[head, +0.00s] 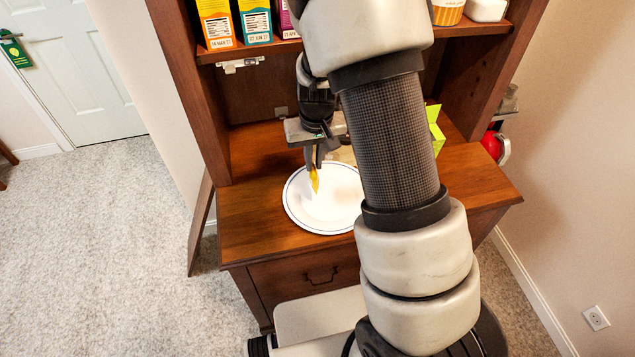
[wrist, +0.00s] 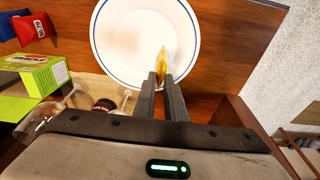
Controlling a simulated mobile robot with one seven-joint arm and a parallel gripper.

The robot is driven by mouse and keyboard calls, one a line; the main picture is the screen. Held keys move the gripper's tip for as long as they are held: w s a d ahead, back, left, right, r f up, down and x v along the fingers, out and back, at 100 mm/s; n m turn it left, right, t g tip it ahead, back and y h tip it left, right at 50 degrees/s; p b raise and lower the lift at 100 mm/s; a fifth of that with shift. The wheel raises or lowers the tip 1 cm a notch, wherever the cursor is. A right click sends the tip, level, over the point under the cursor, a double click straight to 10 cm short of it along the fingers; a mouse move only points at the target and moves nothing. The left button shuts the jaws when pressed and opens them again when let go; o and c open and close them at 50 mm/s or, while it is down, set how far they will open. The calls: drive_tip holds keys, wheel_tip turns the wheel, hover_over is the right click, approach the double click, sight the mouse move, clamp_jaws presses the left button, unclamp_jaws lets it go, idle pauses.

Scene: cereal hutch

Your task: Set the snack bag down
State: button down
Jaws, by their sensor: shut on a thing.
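The snack bag (head: 314,181) is small and yellow and hangs edge-on from my gripper (head: 313,164). In the wrist view the yellow bag (wrist: 161,63) shows between and just beyond the fingertips (wrist: 161,77), which are shut on it. A white plate with a thin blue rim line (head: 325,215) lies on the wooden counter below the bag. The bag is over the plate's interior in the head view and over its lower right part in the wrist view (wrist: 104,48). I cannot tell whether the bag touches the plate. My arm hides the plate's right edge in the head view.
A lime-green box (wrist: 36,82), a light tray with small bottles (wrist: 88,88), and red (wrist: 30,28) and blue packets lie beside the plate. The hutch shelf (head: 262,50) with upright cartons overhangs the counter's back. Bare counter (head: 250,215) is left of the plate.

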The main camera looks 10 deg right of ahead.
drive_tip(key=shift+f, duration=2.7)
drive_tip(key=shift+f+b, duration=0.1)
drive_tip(key=shift+b, duration=0.2)
drive_tip(key=c, duration=1.8)
unclamp_jaws()
drive_tip(key=r, duration=0.4)
drive_tip(key=s+r+p, duration=0.1)
drive_tip(key=r, duration=0.3)
drive_tip(key=s+r, duration=0.1)
drive_tip(key=r, duration=0.3)
drive_tip(key=shift+p, duration=0.3)
drive_tip(key=s+r+t, duration=0.3)
drive_tip(key=s+r, duration=1.8)
drive_tip(key=shift+d+t, duration=0.3)
drive_tip(key=shift+d, duration=0.05)
